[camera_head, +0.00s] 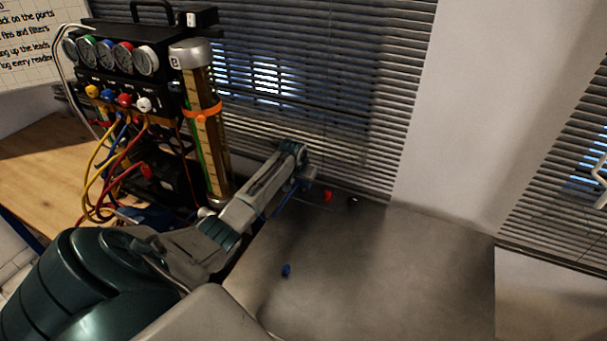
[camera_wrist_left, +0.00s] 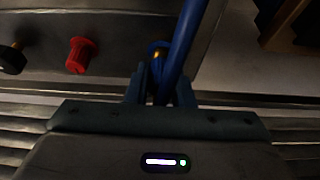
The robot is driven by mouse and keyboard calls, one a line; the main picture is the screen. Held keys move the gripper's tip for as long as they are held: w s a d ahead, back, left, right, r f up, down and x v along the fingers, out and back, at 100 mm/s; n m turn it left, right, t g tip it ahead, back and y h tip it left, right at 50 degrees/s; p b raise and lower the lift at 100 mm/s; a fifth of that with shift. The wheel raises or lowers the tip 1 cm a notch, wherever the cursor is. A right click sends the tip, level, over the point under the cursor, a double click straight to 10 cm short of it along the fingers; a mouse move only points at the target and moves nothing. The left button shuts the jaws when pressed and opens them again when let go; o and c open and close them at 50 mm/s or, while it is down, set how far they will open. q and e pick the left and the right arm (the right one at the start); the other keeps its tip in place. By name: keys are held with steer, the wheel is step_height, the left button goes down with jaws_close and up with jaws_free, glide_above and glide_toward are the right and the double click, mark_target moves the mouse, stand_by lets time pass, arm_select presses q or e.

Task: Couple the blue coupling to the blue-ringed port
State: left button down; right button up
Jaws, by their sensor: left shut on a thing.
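My left gripper (camera_head: 301,182) is above the back of the grey bench, and its arm comes in from the left. In the left wrist view its fingers (camera_wrist_left: 160,88) are shut on the blue coupling (camera_wrist_left: 158,52), which shows a brass-coloured inside. A blue hose (camera_wrist_left: 186,40) crosses in front of it; the hose also shows beside the gripper in the head view (camera_head: 286,205). I cannot make out the blue-ringed port with certainty. My right gripper is in neither view.
A red cap-like piece (camera_head: 328,195) and a black piece (camera_head: 352,200) are at the bench's back edge. A small blue piece (camera_head: 286,270) lies on the bench (camera_head: 400,280). The gauge rig (camera_head: 120,75) with coloured hoses stands left, beside a tall cylinder (camera_head: 203,125). The bench's right side is clear.

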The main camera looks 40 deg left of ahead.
arm_select(q)
steer(key=shift+f, duration=0.15)
stand_by(0.5)
steer(key=c, duration=1.4)
jaws_free()
steer(key=shift+o, duration=0.3)
steer(key=o, duration=0.5)
steer(key=b+v, duration=0.2)
steer(key=v, duration=0.9)
